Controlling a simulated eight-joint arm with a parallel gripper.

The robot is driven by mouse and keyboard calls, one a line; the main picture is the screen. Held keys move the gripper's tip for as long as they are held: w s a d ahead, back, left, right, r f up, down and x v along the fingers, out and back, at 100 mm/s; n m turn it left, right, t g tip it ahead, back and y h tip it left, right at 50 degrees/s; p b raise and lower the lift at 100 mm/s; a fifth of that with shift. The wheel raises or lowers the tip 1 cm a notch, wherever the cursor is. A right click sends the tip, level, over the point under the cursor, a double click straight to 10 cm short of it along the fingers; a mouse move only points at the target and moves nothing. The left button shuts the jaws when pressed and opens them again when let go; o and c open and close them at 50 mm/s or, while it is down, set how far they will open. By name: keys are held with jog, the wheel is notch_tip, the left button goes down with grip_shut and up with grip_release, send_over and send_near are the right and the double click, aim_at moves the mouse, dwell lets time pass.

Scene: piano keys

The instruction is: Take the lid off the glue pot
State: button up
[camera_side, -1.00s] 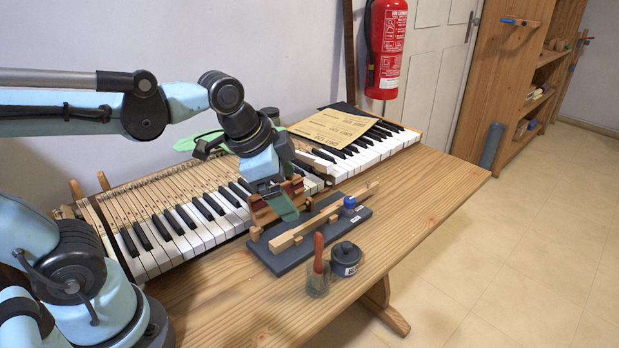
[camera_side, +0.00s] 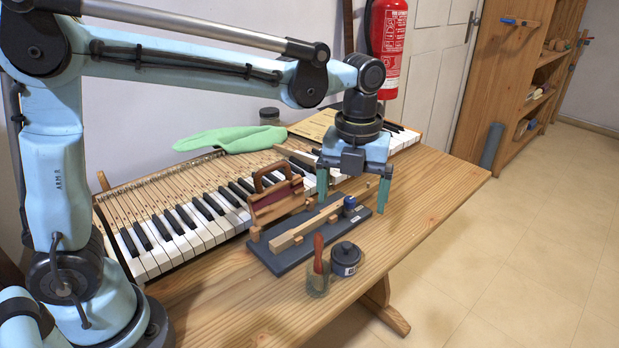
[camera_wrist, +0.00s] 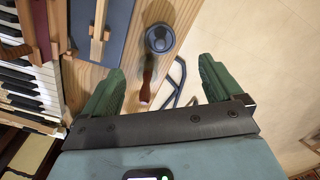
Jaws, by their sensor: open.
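The glue pot (camera_side: 346,264) is a small dark grey pot with a pale label, standing near the table's front edge. Its dark lid (camera_side: 346,251) with a knob sits on top. In the wrist view the lid (camera_wrist: 160,38) shows from above, beyond the fingertips. My gripper (camera_side: 353,195) is open and empty, with green fingers pointing down, above and behind the pot over the table. In the wrist view the gap between its fingers (camera_wrist: 162,75) holds nothing.
A glass jar (camera_side: 318,282) with a red-handled brush (camera_side: 318,254) stands just left of the pot. A dark board (camera_side: 284,262) with a wooden key stick (camera_side: 305,225) lies behind it. A wooden block with a handle (camera_side: 275,200) stands by the piano keys (camera_side: 180,232). The table's right end is clear.

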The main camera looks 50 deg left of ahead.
send_over(347, 244)
notch_tip(347, 244, down, 6)
jog(key=shift+w+a, duration=0.1)
jog(key=shift+w, duration=0.05)
jog(key=shift+s+f, duration=0.2)
jog(key=shift+f, duration=2.45)
jog(key=shift+c, duration=0.4)
jog(key=c, duration=1)
jog(key=shift+r, duration=0.15)
